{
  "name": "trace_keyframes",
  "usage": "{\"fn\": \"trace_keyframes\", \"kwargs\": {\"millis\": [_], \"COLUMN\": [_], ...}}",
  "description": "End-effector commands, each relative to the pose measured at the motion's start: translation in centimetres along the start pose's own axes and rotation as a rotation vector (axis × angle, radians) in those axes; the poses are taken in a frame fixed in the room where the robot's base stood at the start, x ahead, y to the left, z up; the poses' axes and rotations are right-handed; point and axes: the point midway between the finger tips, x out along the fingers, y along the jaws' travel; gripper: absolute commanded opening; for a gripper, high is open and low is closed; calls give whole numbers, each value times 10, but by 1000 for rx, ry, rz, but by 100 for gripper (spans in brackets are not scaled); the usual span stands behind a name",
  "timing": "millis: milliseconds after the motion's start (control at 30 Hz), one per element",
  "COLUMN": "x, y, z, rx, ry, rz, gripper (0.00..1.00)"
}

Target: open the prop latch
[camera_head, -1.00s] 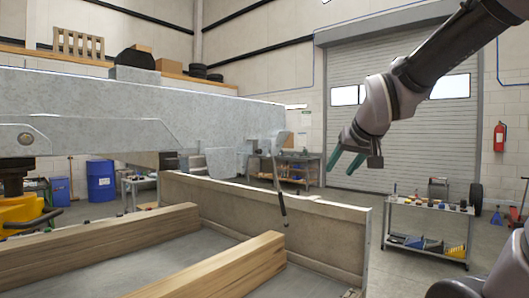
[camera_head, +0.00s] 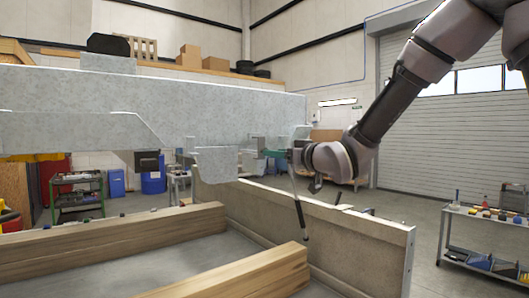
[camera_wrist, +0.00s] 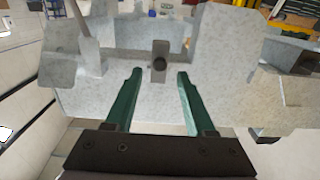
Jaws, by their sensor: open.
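The grey galvanised trailer frame (camera_head: 130,95) spans the left of the head view. At its right end a thin prop rod (camera_head: 299,205) with a dark tip hangs down past the wooden side board. My gripper (camera_head: 272,153), with green fingers, is at that end of the frame. In the wrist view, my gripper (camera_wrist: 160,73) is open and empty. A small dark pin with a round head (camera_wrist: 159,50), possibly the latch, sits on the grey metal between and just beyond the fingertips. I see no contact with it. In the head view the latch is too small to make out.
A wooden side board (camera_head: 340,225) stands below the gripper. Timber beams (camera_head: 250,275) lie in front of it. A tool cart (camera_head: 485,240) stands at the right, with open floor between. A blue barrel (camera_head: 152,180) is behind the frame.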

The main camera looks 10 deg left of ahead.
Motion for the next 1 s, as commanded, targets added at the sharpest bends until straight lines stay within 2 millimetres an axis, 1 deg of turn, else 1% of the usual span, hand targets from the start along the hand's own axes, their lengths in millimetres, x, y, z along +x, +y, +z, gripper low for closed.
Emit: {"fn": "trace_keyframes", "kwargs": {"millis": [33,200,400,500,600,867,900,933,967,1000], "x": [10,44,75,84,89,90,90,90,90,90], "y": [-1,0,0,0,0,1,1,1,1,1], "z": [1,1,0,1,1,1,1,1,1,1], "rx": [3,4,2,1,0,0,0,0,0,0], "ry": [-1,-2,-1,-2,-3,-2,-3,-2,-2,-2], "rz": [-2,-1,0,1,1,2,2,2,2,2], "gripper": [55,55,55,55,55,55,47,36,24,9]}}
